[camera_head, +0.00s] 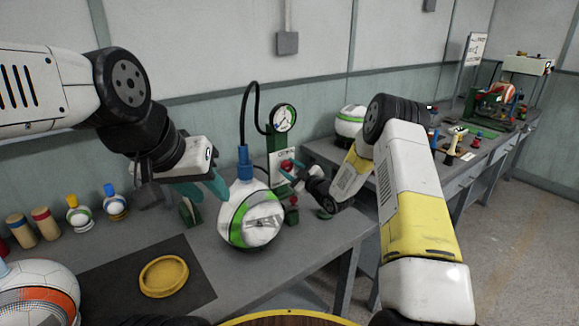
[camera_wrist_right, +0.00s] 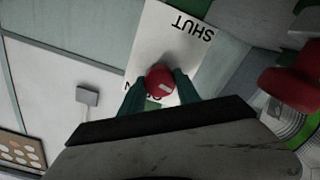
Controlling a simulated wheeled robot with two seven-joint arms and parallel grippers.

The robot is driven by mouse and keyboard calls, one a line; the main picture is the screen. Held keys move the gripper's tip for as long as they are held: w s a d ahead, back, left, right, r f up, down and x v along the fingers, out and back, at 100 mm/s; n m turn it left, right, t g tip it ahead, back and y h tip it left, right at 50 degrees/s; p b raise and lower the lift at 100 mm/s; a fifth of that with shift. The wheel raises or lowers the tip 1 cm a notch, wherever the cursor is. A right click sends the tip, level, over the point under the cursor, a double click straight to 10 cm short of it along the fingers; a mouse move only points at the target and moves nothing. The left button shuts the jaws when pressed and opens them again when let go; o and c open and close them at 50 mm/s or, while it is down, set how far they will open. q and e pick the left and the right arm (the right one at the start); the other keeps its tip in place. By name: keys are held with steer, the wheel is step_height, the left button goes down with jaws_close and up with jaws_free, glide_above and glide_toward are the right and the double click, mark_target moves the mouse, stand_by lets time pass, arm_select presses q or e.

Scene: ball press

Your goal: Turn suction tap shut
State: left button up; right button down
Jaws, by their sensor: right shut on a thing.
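The suction tap is a red knob (camera_wrist_right: 160,80) on a white card marked SHUT; the card's other word is mostly covered. The knob has a short pale mark on its face. My right gripper (camera_wrist_right: 158,88) is shut on the knob, one teal finger on each side; in the head view the knob (camera_head: 287,165) shows at its fingertips. The tap sits on a green stand (camera_head: 280,146) with a round gauge (camera_head: 283,118). My left gripper (camera_head: 203,190) looks open and empty, just left of a white, green and silver ball (camera_head: 250,217).
A black hose (camera_head: 246,100) runs from the ball's blue fitting to the gauge. A second red part (camera_wrist_right: 291,88) lies close on the right in the wrist view. A patterned ball (camera_head: 38,295) stands front left.

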steer(key=shift+n, duration=1.1)
steer(key=c, duration=0.9)
jaws_free()
steer(key=shift+s+d, duration=0.1)
steer(key=v, duration=0.7)
steer(key=shift+s+d, duration=0.15)
steer(key=shift+s, duration=0.1)
